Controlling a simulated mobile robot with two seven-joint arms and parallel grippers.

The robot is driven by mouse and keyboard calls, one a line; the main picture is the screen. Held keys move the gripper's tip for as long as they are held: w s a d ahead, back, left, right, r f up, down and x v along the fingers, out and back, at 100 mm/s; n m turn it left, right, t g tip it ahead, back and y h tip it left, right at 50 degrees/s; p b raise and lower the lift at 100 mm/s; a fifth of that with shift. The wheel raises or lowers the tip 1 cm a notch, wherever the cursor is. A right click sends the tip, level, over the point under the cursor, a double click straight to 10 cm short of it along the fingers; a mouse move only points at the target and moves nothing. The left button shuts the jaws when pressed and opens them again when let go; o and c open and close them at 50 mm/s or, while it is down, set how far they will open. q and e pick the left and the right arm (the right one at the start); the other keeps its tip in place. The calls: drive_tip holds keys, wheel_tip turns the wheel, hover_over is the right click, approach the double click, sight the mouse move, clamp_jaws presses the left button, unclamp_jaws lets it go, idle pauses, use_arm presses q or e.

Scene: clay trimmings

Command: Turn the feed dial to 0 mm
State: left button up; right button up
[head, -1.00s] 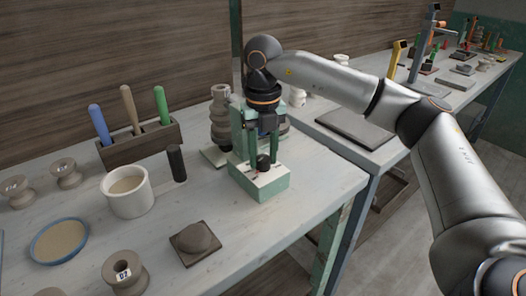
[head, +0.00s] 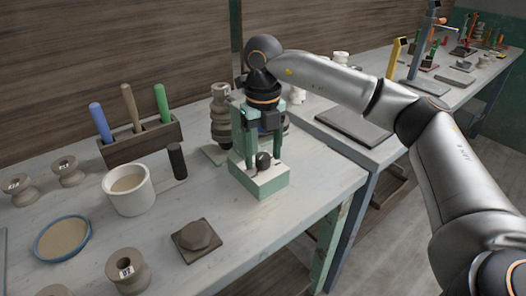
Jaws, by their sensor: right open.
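The feed dial (head: 263,161) is a small black round knob on the pale top of a green machine base (head: 262,186), near the right end of the workbench. My right gripper (head: 264,160) comes down over it from above. Its two fingers are apart, one to the left and one to the right of the dial, and I see a gap on each side. The scale marks around the dial are too small to read, so I cannot tell its setting. My left gripper is not in view.
A stack of grey-brown spools (head: 220,120) stands close behind the machine on the left. A black cylinder (head: 177,161), a white pot (head: 128,190) and a tool rack (head: 141,145) are further left. A clay lump on a dark tile (head: 196,238) lies in front. The bench edge is close on the right.

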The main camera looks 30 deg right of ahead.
sight(263, 156)
wheel_tip(263, 156, up, 12)
drive_tip(key=p, duration=0.2)
drive_tip(key=shift+r+p, duration=0.25)
drive_tip(key=shift+p, duration=0.15)
drive_tip(key=shift+s, duration=0.1)
idle(0.4)
